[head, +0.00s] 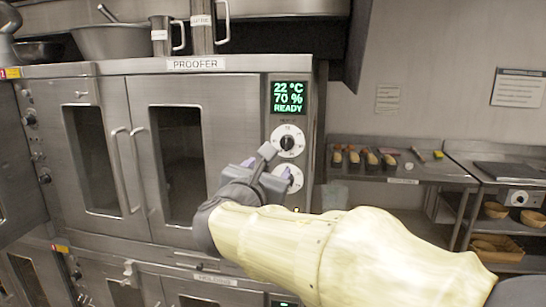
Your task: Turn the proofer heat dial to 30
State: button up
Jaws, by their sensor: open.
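The proofer (222,92) is a steel cabinet with a labelled top strip and two windowed doors, both closed. Its green display (289,97) reads 22 °C, 70 % and READY. Below it is the upper dial (287,142), a white disc with a dark knob and a small label above that seems to read HEAT. The numbers are too small to read. A second white dial (294,182) sits under it, partly hidden by my gripper. My gripper (276,165) is open and empty, just below and left of the upper dial's knob. Whether a finger touches the dial cannot be told.
Metal jugs (202,28) and a bowl (110,41) stand on top of the proofer. Long vertical handles (121,170) stick out from its doors. To the right, a steel shelf (402,172) carries several small items, and baskets (496,211) sit beyond it.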

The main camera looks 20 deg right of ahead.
aim_at(285, 145)
jog(key=shift+r, duration=0.2)
jog(key=p+x, duration=0.3)
jog(key=x, duration=1.4)
jog(key=shift+w+d+r+p, duration=0.1)
jog(key=shift+w+p, duration=0.1)
jog(key=shift+p, duration=0.15)
jog(key=c, duration=1)
